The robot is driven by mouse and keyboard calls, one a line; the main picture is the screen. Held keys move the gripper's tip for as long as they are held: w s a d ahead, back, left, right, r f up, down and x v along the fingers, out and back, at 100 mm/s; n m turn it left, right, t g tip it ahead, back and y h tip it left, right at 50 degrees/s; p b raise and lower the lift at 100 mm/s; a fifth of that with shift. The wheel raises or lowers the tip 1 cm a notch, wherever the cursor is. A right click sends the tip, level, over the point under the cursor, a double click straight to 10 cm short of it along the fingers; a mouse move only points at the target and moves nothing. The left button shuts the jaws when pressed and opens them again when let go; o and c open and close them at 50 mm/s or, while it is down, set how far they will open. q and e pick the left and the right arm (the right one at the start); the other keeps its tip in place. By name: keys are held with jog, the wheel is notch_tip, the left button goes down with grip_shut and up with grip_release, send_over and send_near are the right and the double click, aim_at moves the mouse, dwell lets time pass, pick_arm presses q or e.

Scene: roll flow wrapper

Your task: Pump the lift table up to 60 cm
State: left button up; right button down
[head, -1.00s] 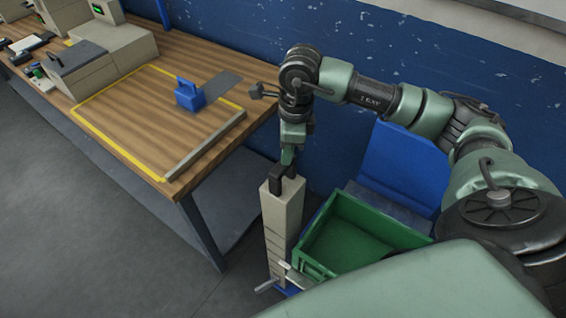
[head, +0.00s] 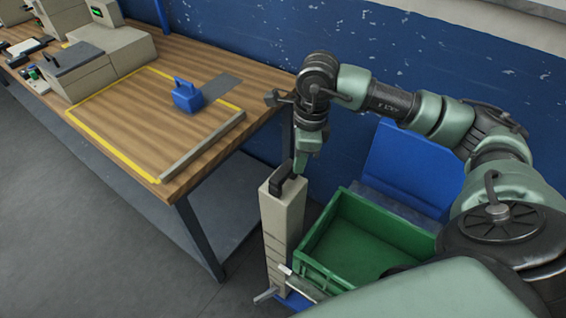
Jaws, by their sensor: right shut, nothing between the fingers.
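The lift table is partly in the head view, with a blue base edge (head: 296,301) low at the picture's bottom. A tall beige column (head: 281,215) stands beside the green crate, with a black handle (head: 289,187) on its top. A small grey lever (head: 265,296) sticks out at the column's foot. My right gripper (head: 300,171) points down just above and behind the black handle. It is shut and empty; whether it touches the handle I cannot tell. My left gripper is not in view.
A green crate (head: 319,234), empty as far as I see, stands right of the column, with a blue panel (head: 408,164) behind. The wooden workbench (head: 150,125) is on the left, with a blue-handled tool (head: 187,97). Grey floor is clear in front.

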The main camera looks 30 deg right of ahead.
jog(key=shift+s+d, duration=0.15)
jog(key=shift+r, duration=0.45)
notch_tip(320, 180, up, 7)
jog(key=b, duration=0.1)
jog(key=shift+s+d, duration=0.15)
jog(key=shift+d, duration=0.15)
dwell(1.0)
jog(key=w+a+r+p, duration=0.1)
jog(key=p, duration=0.3)
jog(key=a+r+p, duration=0.1)
jog(key=p, duration=0.3)
jog(key=shift+w+a+r, duration=0.35)
jog(key=shift+r, duration=0.05)
